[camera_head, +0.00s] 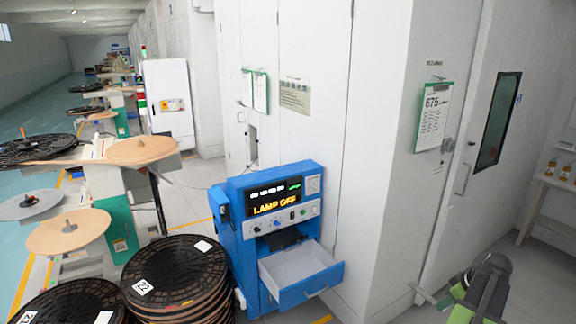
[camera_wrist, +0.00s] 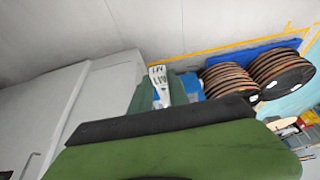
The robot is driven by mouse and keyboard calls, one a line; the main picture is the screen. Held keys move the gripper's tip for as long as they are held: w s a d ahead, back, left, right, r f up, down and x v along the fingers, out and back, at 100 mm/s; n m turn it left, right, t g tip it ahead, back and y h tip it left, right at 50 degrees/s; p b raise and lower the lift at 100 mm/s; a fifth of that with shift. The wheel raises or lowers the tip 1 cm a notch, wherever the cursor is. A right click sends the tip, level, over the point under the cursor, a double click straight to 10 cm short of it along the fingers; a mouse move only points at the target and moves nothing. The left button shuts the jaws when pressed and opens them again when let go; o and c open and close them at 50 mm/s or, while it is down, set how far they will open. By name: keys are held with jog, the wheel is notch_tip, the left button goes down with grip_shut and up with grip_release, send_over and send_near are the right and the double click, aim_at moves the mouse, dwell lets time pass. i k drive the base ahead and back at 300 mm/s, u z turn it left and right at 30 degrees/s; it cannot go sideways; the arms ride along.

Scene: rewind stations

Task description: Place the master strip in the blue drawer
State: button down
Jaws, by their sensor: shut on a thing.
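The blue drawer (camera_head: 303,278) is pulled out of the front of a blue machine (camera_head: 262,225) whose display reads "LAMP OFF". The part of its inside that shows is pale and looks empty. My gripper (camera_head: 458,290) is at the lower right of the head view, to the right of the drawer and apart from it. A thin pale strip (camera_head: 426,294) sticks out from its tip toward the drawer. In the wrist view, a white strip with dark lettering (camera_wrist: 159,82) shows beyond the black and green jaw. I take this as the master strip; the jaws hide its other end.
Stacked dark reels (camera_head: 175,275) stand left of the blue machine. A white cabinet wall (camera_head: 385,150) rises behind and right of it, with a clipboard (camera_head: 434,117) on it. A door with a handle (camera_head: 462,180) is further right. The floor between gripper and drawer looks clear.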

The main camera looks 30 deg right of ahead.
aim_at(302, 275)
jog(key=z, duration=0.15)
jog(key=i, duration=2.55)
jog(key=z, duration=0.3)
